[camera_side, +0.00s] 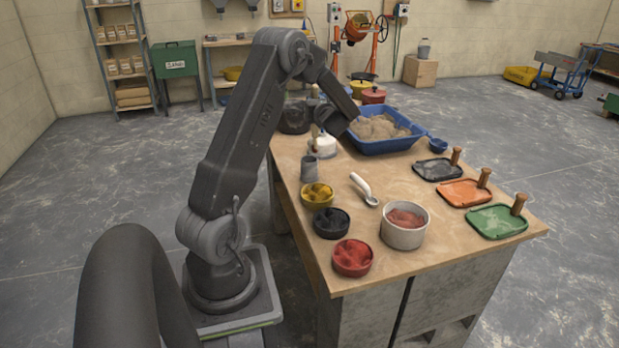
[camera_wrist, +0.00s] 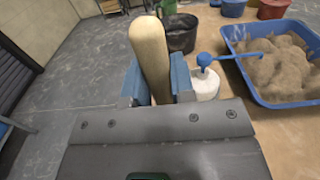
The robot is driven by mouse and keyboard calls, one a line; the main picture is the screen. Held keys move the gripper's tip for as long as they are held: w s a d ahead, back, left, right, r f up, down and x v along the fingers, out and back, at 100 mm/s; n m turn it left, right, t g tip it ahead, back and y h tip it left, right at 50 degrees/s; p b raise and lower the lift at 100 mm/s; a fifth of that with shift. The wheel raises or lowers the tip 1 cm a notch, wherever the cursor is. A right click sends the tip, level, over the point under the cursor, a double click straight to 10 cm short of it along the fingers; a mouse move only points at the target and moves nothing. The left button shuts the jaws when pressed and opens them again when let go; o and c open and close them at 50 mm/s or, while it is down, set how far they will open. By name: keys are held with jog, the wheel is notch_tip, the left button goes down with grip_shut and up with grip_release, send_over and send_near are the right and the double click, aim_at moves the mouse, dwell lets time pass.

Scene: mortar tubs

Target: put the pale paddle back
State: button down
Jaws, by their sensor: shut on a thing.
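The pale paddle shows in the wrist view as a light wooden, rounded length (camera_wrist: 150,50) standing up between the blue fingers of my gripper (camera_wrist: 158,84). My gripper is shut on it. In the side view my gripper (camera_side: 327,120) is over the far left part of the bench, and a small tan part of the paddle (camera_side: 314,129) shows beside it. The paddle's lower end is hidden in the wrist view. A white tub (camera_side: 325,146) stands close below my gripper, and a grey cup (camera_side: 309,168) stands nearer the camera. I cannot tell which is the paddle's place.
A blue tray of sand (camera_side: 409,146) lies right of my gripper. A dark bucket (camera_wrist: 181,34) stands beyond it. Yellow (camera_side: 317,193), black (camera_side: 331,222) and red (camera_side: 352,256) bowls line the near left edge. A white scoop (camera_side: 364,187) lies mid-bench, with bare wood around it.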

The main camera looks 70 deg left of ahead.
notch_tip(320, 180, down, 10)
jog(key=s+a, duration=0.1)
jog(key=shift+s+a, duration=0.15)
jog(key=shift+a, duration=0.05)
dwell(0.3)
jog(key=shift+f, duration=0.15)
jog(key=shift+f, duration=0.15)
jog(key=c, duration=1)
grip_release()
